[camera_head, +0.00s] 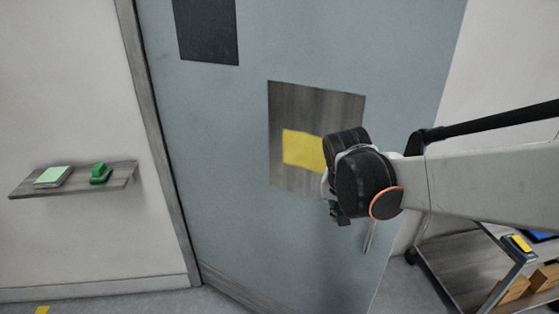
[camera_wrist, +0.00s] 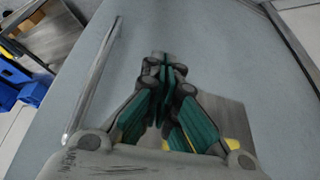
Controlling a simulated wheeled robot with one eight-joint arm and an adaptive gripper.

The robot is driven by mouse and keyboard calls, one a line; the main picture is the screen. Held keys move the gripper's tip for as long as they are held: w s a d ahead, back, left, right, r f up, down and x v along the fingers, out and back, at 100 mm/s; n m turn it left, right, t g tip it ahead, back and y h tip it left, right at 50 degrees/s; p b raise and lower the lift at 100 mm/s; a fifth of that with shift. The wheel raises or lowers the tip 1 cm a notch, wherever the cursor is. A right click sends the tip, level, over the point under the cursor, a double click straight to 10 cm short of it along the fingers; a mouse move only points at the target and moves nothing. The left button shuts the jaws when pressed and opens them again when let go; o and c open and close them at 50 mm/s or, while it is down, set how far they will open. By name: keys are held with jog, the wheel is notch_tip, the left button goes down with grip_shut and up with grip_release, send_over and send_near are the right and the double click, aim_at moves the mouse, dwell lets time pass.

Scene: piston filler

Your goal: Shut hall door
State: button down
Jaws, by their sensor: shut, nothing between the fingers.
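The hall door (camera_head: 225,130) is a blue-grey panel with a dark window (camera_head: 207,30) and a metal plate (camera_head: 297,182) bearing a yellow square (camera_head: 302,149). Its dark frame runs down the left side, and the door's bottom slants away from the wall line, so it looks ajar. In the wrist view the door surface (camera_wrist: 225,60) fills most of the picture, with a long silver bar handle (camera_wrist: 92,85) to the left of my gripper (camera_wrist: 163,64). My gripper (camera_head: 334,208) is shut and empty in front of the door, between plate and handle. Whether it touches the door cannot be told.
A wall shelf (camera_head: 75,181) at left holds a green-topped pad (camera_head: 53,176) and a green item (camera_head: 101,173). A cart (camera_head: 455,262) with wooden blocks and a yellow-and-dark item stands at lower right. Blue bins (camera_wrist: 12,82) show at the wrist view's left.

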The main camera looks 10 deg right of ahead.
jog(key=w+d+f+m, duration=0.1)
jog(key=w+d+f, duration=0.4)
jog(key=w+f, duration=0.3)
jog(key=shift+w+f+h, duration=0.3)
jog(key=shift+w+f, duration=0.1)
jog(key=shift+w, duration=0.4)
